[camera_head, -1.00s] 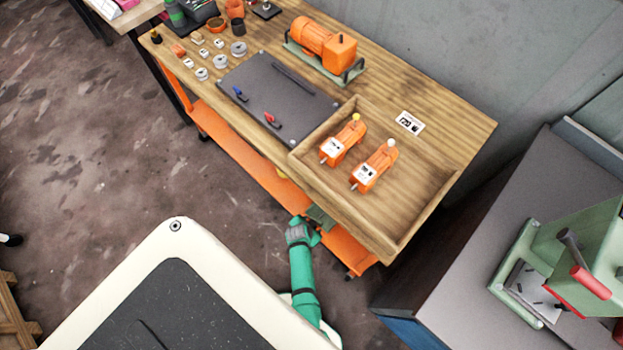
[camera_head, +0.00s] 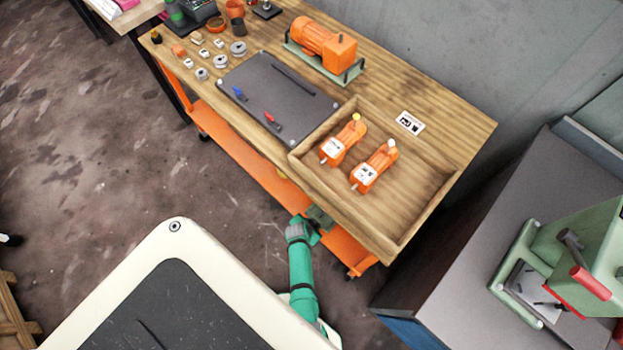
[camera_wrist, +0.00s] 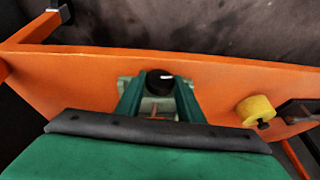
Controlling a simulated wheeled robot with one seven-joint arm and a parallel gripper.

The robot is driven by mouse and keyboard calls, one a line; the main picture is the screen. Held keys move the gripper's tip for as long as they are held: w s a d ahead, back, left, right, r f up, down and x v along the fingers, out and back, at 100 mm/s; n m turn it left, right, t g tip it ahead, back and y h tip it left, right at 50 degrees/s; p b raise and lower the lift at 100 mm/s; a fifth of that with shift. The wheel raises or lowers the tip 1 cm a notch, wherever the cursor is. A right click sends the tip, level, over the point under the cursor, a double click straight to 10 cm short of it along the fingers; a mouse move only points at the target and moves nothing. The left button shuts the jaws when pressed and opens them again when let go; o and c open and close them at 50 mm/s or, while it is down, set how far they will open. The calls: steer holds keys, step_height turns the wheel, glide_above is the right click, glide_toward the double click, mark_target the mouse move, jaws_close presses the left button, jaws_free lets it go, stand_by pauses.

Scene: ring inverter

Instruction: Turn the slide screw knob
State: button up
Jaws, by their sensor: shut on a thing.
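In the wrist view, a round black knob (camera_wrist: 160,80) sits between the tips of my gripper (camera_wrist: 159,92), on a pale green device that my fingers largely hide. My two green fingers are shut on the knob. In the head view, my gripper (camera_head: 312,232) is low beside the front edge of the orange lower shelf. The green device (camera_head: 320,217) shows partly just beyond it. The knob itself cannot be made out in the head view.
The orange shelf (camera_wrist: 90,66) surrounds the device, with a yellow roller (camera_wrist: 256,110) to the right. Above the shelf, the wooden tabletop (camera_head: 437,124) carries a tray (camera_head: 412,222) with two orange devices. A grey cabinet (camera_head: 450,245) stands to the right.

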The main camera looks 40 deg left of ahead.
steer(key=shift+w+a+h, duration=0.1)
steer(key=shift+a+h, duration=0.15)
steer(key=shift+h, duration=0.85)
steer(key=shift+a+n+h, duration=0.1)
steer(key=shift+n+h, duration=0.3)
steer(key=shift+h, duration=1.2)
steer(key=o, duration=1.1)
steer(key=shift+c, duration=0.2)
steer(key=shift+a, duration=0.1)
